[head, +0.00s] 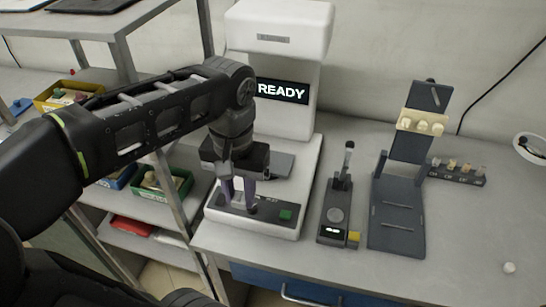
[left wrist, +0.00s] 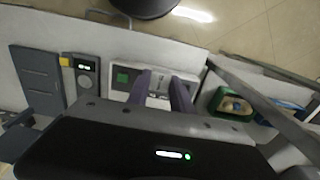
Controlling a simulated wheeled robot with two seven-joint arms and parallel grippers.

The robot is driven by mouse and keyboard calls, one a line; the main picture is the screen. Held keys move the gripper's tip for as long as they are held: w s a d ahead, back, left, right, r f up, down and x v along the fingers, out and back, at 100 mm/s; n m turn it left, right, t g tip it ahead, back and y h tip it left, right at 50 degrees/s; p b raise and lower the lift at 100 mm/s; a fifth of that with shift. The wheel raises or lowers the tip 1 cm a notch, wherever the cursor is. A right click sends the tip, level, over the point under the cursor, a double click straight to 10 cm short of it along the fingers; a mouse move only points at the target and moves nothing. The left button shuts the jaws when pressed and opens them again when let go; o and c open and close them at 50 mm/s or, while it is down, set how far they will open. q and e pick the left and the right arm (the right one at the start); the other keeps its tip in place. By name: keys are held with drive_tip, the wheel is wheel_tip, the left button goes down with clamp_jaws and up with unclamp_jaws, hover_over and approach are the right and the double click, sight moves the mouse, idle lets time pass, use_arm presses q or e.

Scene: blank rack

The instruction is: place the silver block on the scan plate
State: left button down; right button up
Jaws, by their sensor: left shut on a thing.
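My left gripper (head: 238,190) points down over the front of the white scanning machine (head: 310,165). Its two purplish fingers are shut on a small silver block (left wrist: 159,88), which shows partly between them in the left wrist view. In the head view the fingers and palm hide most of the block, and I cannot tell if it touches the surface below. A grey slab (head: 282,165), perhaps the scan plate, shows beside the gripper's palm, partly covered. The machine's display (head: 283,91) reads READY. A green button (head: 286,214) is on its front panel. My right gripper is not in view.
A small dark device (head: 337,214) with an upright lever stands right of the machine. Further right are a dark grey stand (head: 397,215) and a rack of small pieces (head: 457,172). A metal shelf with a green bin (head: 162,184) is at left. The right bench is mostly clear.

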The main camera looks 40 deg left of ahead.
use_arm(q)
drive_tip(key=w+a+p, duration=0.1)
drive_tip(key=w+a, duration=0.1)
drive_tip(key=w, duration=0.4)
drive_tip(key=w+a+p, duration=0.2)
drive_tip(key=w, duration=0.4)
drive_tip(key=w+a+f+p, duration=0.1)
drive_tip(key=w+a+p, duration=0.1)
drive_tip(key=w, duration=0.4)
drive_tip(key=shift+w+a+f, duration=0.1)
drive_tip(key=shift+w+a, duration=0.2)
drive_tip(key=shift+w, duration=0.05)
drive_tip(key=shift+f, duration=0.45)
wheel_tip(320, 180, down, 4)
drive_tip(key=shift+s+f+p, duration=0.1)
drive_tip(key=shift+p, duration=0.25)
drive_tip(key=shift+w+f+p, duration=0.2)
drive_tip(key=shift+p, duration=0.1)
drive_tip(key=shift+f, duration=0.15)
drive_tip(key=shift+f, duration=0.1)
